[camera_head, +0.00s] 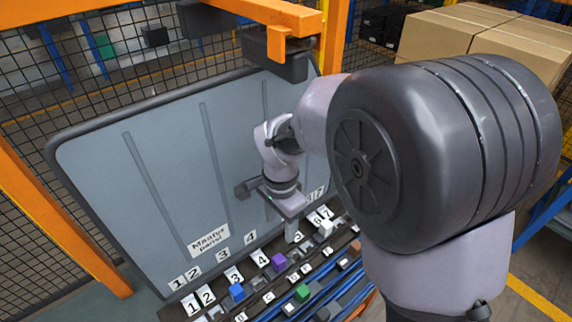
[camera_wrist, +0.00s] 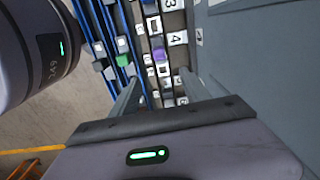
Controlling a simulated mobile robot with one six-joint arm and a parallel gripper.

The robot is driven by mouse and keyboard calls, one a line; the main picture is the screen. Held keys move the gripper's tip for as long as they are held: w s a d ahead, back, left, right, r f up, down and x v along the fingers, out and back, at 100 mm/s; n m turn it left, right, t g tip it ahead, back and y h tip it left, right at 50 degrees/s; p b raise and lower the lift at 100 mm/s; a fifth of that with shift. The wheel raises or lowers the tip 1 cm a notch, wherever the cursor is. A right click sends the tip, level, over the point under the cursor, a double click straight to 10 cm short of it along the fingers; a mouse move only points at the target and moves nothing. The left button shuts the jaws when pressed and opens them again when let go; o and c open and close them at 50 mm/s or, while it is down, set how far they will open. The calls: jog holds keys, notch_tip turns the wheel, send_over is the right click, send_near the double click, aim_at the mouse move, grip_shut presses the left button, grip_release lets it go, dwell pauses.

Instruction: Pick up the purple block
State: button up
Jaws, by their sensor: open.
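The purple block (camera_head: 279,261) sits on the dark rail in front of the grey panel, near the label 4. It also shows in the wrist view (camera_wrist: 160,56), small, near the top middle. My gripper (camera_head: 291,222) hangs above the rail, up and to the right of the purple block in the head view. In the wrist view the two fingers (camera_wrist: 157,96) stand apart with nothing held between them. The purple block appears beyond the fingertips and apart from them. My arm hides part of the rail at the right.
A blue block (camera_head: 237,292), a green block (camera_head: 303,291) and a white block (camera_head: 325,229) sit near the purple one. The large grey panel (camera_head: 130,150) stands close behind the rail. Blue rails run in front. Orange posts (camera_head: 55,215) and mesh fence surround the panel.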

aim_at(280, 258)
jog(key=f+b, duration=0.2)
jog(key=f, duration=0.4)
jog(key=f+b, duration=0.2)
jog(key=f, duration=0.4)
jog(key=f+b, duration=0.2)
jog(key=f, duration=0.5)
jog(key=shift+a, duration=0.25)
jog(key=shift+r, duration=0.2)
jog(key=shift+c, duration=0.6)
grip_shut()
